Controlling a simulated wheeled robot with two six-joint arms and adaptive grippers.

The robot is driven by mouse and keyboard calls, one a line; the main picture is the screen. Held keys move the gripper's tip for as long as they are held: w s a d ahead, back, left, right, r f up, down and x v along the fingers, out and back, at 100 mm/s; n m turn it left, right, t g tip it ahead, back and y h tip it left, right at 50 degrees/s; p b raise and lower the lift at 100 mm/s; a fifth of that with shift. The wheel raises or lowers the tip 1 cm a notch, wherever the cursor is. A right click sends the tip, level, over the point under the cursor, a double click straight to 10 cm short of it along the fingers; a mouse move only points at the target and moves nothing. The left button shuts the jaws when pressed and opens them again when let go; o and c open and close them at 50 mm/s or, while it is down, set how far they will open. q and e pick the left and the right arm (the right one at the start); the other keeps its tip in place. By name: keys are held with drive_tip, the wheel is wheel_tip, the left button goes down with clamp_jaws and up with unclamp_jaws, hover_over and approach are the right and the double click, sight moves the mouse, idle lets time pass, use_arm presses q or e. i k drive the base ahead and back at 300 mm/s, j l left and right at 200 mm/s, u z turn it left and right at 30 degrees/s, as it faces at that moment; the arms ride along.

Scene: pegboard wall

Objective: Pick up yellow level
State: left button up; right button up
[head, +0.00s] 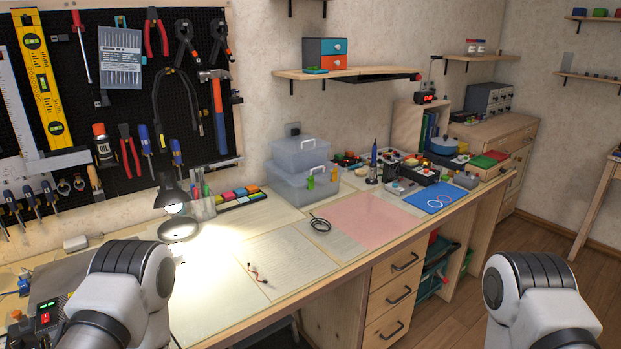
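The yellow level (43,85) hangs on the black pegboard (90,75) at the upper left of the head view. It is a long yellow bar, close to upright and slightly tilted, with round green-yellow vials. Its lower end is just above a grey metal square (50,163). My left arm shows at the lower left, below and to the right of the level and well apart from it. My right arm shows at the lower right, far from the level. Neither gripper is in view.
A lit desk lamp (172,194) stands on the workbench (290,262) before the pegboard. Pliers, a hammer (216,110) and screwdrivers hang near the level. Clear plastic boxes (297,182) and small parts fill the bench's back. The front middle of the bench is mostly clear.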

sight(32, 41)
drive_tip(key=k+l+u, duration=0.1)
drive_tip(key=u, duration=1.2)
drive_tip(key=j, duration=0.15)
drive_tip(key=u, duration=0.05)
